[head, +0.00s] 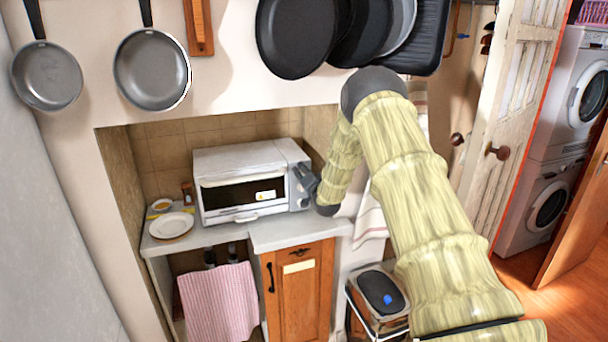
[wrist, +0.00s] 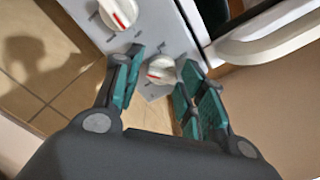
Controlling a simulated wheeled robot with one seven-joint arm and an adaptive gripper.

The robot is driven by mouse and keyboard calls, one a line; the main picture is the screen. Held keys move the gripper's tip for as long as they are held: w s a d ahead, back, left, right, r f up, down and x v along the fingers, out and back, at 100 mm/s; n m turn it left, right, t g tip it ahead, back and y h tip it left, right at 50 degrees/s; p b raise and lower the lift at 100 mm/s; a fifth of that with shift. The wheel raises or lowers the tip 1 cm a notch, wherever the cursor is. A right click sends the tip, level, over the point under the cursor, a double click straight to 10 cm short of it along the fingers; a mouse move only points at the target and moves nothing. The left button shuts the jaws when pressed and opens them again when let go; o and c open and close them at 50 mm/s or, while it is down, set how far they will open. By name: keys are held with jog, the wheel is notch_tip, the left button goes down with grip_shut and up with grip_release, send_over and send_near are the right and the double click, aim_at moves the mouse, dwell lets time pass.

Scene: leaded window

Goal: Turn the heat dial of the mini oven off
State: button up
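The white mini oven (head: 238,158) stands in the tiled niche, its dials on a panel at the right of its door. In the wrist view, a white dial with a red mark (wrist: 161,70) sits between the fingertips of my gripper (wrist: 160,62). The fingers are open, one on each side of this dial; contact is not clear. A second, larger white dial with a red mark (wrist: 118,12) is beyond the left finger at the top. Labels are too small to read, so I cannot tell which dial is heat.
The oven door handle (wrist: 265,42) is right of my fingers in the wrist view. A plate (head: 171,225) lies on the counter left of the oven. Pans (head: 153,70) hang above the niche. A pink towel (head: 219,302) hangs below the counter.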

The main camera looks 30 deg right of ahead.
jog(key=c, duration=0.6)
jog(key=shift+o, duration=0.2)
jog(key=shift+f+n+b, duration=0.15)
jog(key=shift+n+b, duration=0.15)
jog(key=shift+b, duration=0.05)
jog(key=n+b, duration=0.2)
jog(key=b, duration=0.1)
jog(key=shift+f, duration=0.15)
jog(key=n+b, duration=0.3)
jog(key=n, duration=0.1)
jog(key=shift+a+b, duration=0.1)
jog(key=shift+b, duration=0.3)
jog(key=shift+a+n+b, duration=0.2)
jog(key=shift+n+b, duration=9)
jog(key=shift+n, duration=1.5)
